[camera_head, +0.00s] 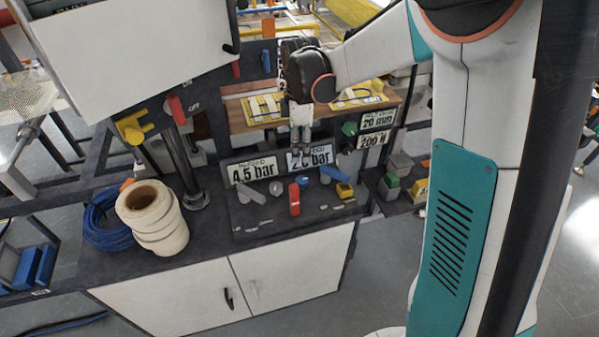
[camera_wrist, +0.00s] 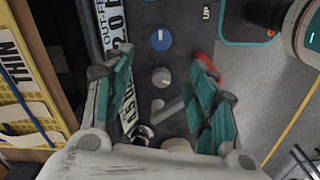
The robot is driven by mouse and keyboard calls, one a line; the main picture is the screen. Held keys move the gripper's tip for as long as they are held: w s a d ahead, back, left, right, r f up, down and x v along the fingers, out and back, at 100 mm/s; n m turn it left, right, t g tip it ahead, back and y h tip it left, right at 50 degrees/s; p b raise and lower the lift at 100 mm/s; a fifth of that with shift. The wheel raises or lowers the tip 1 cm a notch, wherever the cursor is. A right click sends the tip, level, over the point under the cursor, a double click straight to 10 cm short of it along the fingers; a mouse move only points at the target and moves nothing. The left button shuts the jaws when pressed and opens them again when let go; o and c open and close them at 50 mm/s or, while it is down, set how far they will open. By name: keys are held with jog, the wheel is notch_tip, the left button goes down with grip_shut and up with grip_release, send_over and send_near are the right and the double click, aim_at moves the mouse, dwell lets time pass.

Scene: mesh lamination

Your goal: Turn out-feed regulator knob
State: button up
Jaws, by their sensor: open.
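My gripper (camera_head: 302,154) hangs over the bench panel just in front of the "2,0 bar" sign (camera_head: 318,157). In the wrist view my gripper (camera_wrist: 150,68) is open, its green-padded fingers apart with nothing between the pads. Below and between them, a round blue knob (camera_wrist: 160,40) with a white pointer mark and a round grey knob (camera_wrist: 161,77) sit on the dark panel. The out-feed sign (camera_wrist: 112,30) lies to their left, partly hidden by the left finger. I cannot tell for sure which knob is the out-feed regulator. No knob is gripped.
A red switch (camera_head: 294,199) and a yellow part (camera_head: 345,190) stand on the panel near my gripper. The "4,5 bar" sign (camera_head: 252,172) is to the left. A tape roll (camera_head: 150,215) and blue cable coil (camera_head: 103,225) lie farther left. A wooden shelf (camera_head: 240,115) is behind.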

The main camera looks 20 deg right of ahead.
aim_at(301, 179)
notch_tip(301, 179, down, 12)
jog(key=b, duration=0.3)
jog(key=shift+f, duration=0.25)
jog(key=c, duration=1)
